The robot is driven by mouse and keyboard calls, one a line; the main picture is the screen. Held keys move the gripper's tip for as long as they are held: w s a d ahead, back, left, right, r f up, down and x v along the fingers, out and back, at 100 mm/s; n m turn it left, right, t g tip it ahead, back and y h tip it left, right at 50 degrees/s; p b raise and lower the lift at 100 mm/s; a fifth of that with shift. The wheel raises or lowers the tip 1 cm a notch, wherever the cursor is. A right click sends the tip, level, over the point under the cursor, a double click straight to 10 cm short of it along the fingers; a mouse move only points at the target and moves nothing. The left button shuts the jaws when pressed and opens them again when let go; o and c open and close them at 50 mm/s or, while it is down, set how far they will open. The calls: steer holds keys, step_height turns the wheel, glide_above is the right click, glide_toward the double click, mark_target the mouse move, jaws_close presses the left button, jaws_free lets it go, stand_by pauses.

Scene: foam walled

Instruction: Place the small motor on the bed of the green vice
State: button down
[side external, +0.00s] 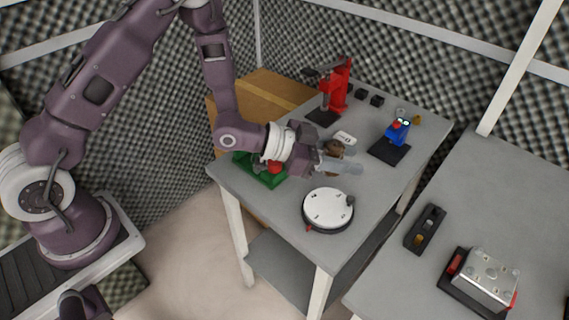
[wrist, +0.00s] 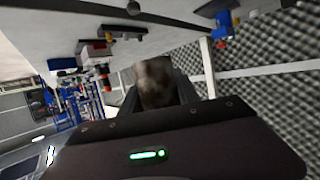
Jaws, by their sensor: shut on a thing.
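My gripper (side external: 338,158) is shut on a small brownish, rounded thing, which I take to be the small motor (side external: 335,147). It is held above the grey table, between the white round plate and the back tools. In the wrist view the motor (wrist: 157,82) is blurred and sits between the fingers. The green vice (side external: 262,172) stands at the table's left edge in the side view, with a red part on it. My wrist hides much of the vice, and its bed is not clearly seen.
A white round turntable (side external: 328,208) sits at the table's front. A red press (side external: 337,88) and small black blocks (side external: 368,97) stand at the back, a blue tool (side external: 396,134) on a dark base at the right. A second table (side external: 500,180) holds a metal box (side external: 485,277).

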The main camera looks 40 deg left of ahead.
steer(key=w+a+r+n+t+y, duration=0.1)
steer(key=a+r+n+t+y, duration=0.1)
steer(key=a+r+n+y, duration=0.65)
steer(key=w+a+r+t+y, duration=0.15)
steer(key=a+r, duration=0.35)
steer(key=a, duration=0.8)
steer(key=m+g+h, duration=0.4)
steer(key=m+h, duration=0.5)
steer(key=h, duration=0.1)
glide_above(348, 198)
steer(key=s, duration=0.1)
step_height(348, 198, down, 14)
steer(key=f, duration=0.6)
steer(key=a+f, duration=0.1)
steer(key=f, duration=0.2)
steer(key=shift+f, duration=0.4)
steer(key=shift+f, duration=0.1)
steer(key=c, duration=0.9)
jaws_free()
steer(key=shift+f, duration=0.1)
